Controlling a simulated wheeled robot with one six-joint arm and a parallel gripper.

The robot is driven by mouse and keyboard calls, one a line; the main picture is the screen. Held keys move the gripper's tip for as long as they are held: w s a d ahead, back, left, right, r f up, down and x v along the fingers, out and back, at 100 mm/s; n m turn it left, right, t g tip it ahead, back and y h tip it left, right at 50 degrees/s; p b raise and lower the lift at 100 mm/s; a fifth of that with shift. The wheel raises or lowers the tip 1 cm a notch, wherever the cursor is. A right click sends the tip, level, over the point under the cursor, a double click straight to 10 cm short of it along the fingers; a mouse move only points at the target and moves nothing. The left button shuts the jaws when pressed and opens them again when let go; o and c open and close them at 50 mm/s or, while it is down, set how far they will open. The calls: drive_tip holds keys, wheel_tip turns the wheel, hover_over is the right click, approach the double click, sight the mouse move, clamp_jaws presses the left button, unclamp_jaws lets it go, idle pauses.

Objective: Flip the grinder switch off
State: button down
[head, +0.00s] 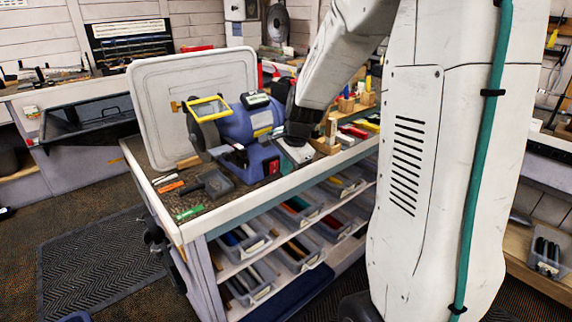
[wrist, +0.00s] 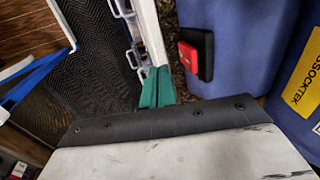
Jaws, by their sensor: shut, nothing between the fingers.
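The bench grinder (head: 245,122) is blue with a yellow-framed eye shield and stands on the workbench. Its red switch (head: 272,167) is low on the front of the base. In the wrist view the switch (wrist: 197,53) shows as a red rocker on a black plate on the blue housing. My gripper (wrist: 156,87) has teal fingers, closed together and empty. In that view they lie left of and below the switch, with a visible gap in the picture. In the head view my arm comes down at the grinder's right; the fingertips are not clear there.
A white upright panel (head: 150,105) stands behind the grinder. Small tools and a dark tray (head: 215,183) lie on the bench's left front. Shelves of bins (head: 245,240) are below. Wooden blocks and bottles crowd the bench to the right.

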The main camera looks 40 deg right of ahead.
drive_tip(key=s+r, duration=0.7)
drive_tip(key=r, duration=0.1)
drive_tip(key=shift+a+r, duration=0.1)
drive_tip(key=s+a+r+n+g, duration=0.1)
drive_tip(key=s+a+n, duration=0.7)
drive_tip(key=s+n, duration=0.1)
drive_tip(key=s+a+r+n+g, duration=0.1)
drive_tip(key=s+a+r+n, duration=0.1)
drive_tip(key=s+a+n, duration=0.6)
drive_tip(key=s, duration=0.3)
drive_tip(key=shift+s+a+n, duration=0.2)
drive_tip(key=shift+s+n, duration=0.1)
drive_tip(key=shift+n, duration=0.1)
